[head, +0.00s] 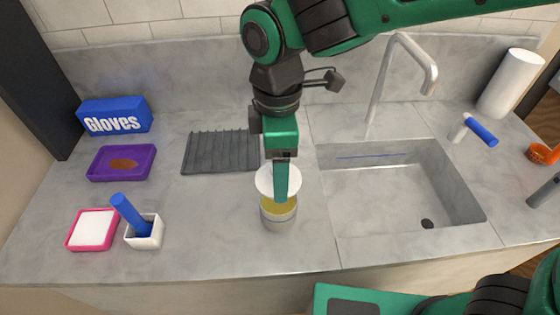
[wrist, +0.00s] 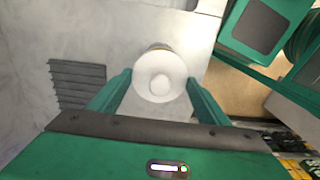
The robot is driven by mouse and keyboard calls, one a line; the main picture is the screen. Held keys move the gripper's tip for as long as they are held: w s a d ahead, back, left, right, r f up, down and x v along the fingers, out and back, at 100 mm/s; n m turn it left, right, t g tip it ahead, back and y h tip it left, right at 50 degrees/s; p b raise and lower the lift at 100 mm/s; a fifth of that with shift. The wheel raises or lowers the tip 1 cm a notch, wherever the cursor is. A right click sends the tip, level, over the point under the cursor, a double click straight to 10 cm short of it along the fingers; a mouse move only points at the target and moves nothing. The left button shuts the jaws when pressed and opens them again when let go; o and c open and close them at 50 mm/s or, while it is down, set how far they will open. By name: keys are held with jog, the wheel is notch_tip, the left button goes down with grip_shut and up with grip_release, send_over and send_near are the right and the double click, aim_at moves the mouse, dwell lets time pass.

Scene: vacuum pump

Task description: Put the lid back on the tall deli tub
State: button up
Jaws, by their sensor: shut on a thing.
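The tall deli tub (head: 278,222) stands upright on the counter left of the sink, open, with yellow contents showing at its mouth. My gripper (head: 281,194) points down over the tub and is shut on the round white lid (head: 263,184). The lid sits over the back part of the mouth and appears to be above the rim; the exact gap is hard to tell. In the wrist view the lid (wrist: 160,76) lies between my two fingertips and hides most of the tub, whose edge shows just beyond it.
A dark ribbed mat (head: 218,153) lies behind and left of the tub. The sink (head: 395,195) is to the right with a tall faucet (head: 385,80). A white holder (head: 144,232) with a blue-handled tool, a pink-edged tray (head: 92,230), a purple tray (head: 122,163) and a gloves box (head: 115,115) stand left.

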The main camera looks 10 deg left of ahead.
jog(key=shift+f, duration=2.9)
jog(key=shift+s+f, duration=0.1)
jog(key=shift+f, duration=0.05)
dwell(0.5)
jog(key=o, duration=1.3)
jog(key=shift+r, duration=3.55)
